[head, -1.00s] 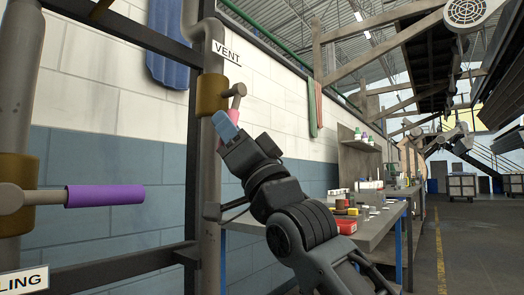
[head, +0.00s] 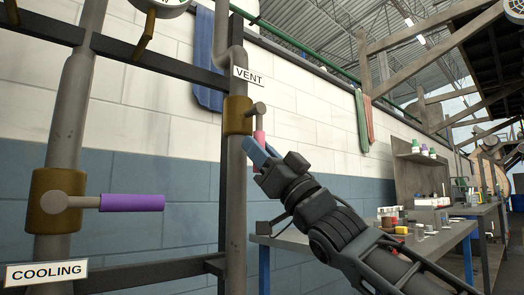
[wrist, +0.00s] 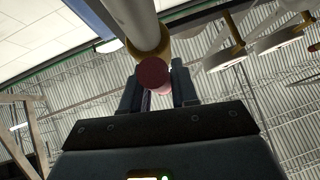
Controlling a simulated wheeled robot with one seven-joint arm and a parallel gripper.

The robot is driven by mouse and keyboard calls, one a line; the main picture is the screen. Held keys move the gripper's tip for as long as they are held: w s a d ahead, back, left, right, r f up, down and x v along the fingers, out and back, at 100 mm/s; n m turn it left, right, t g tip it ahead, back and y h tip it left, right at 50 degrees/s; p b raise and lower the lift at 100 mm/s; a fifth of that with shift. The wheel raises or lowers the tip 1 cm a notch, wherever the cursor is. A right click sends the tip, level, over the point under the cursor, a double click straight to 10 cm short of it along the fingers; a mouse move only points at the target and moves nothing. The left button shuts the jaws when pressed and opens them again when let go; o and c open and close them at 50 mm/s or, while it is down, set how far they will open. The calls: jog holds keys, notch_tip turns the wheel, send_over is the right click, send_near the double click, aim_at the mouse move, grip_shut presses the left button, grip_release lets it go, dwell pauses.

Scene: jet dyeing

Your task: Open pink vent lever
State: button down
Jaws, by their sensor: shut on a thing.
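The pink vent lever (head: 259,137) hangs down from the brass vent valve (head: 237,115) on an upright grey pipe, below the white VENT sign (head: 248,75). My gripper (head: 262,155) reaches up to it from the lower right, its blue fingertips at the lever's lower end. In the wrist view the lever's round pink end (wrist: 152,73) sits between the two fingers, which are shut on it. The fingers cover part of the lever in the head view.
A purple lever (head: 132,202) sticks out to the right from another brass valve (head: 58,200) above the COOLING sign (head: 46,272). Dark frame bars cross behind the pipes. A workbench (head: 400,245) with small containers stands at the right along the wall.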

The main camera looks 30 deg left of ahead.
jog(key=shift+w+t, duration=0.2)
jog(key=shift+t, duration=0.1)
jog(key=c, duration=1)
grip_release()
jog(key=shift+o, duration=0.2)
jog(key=p+v, duration=0.1)
jog(key=v, duration=0.7)
jog(key=shift+p, duration=0.3)
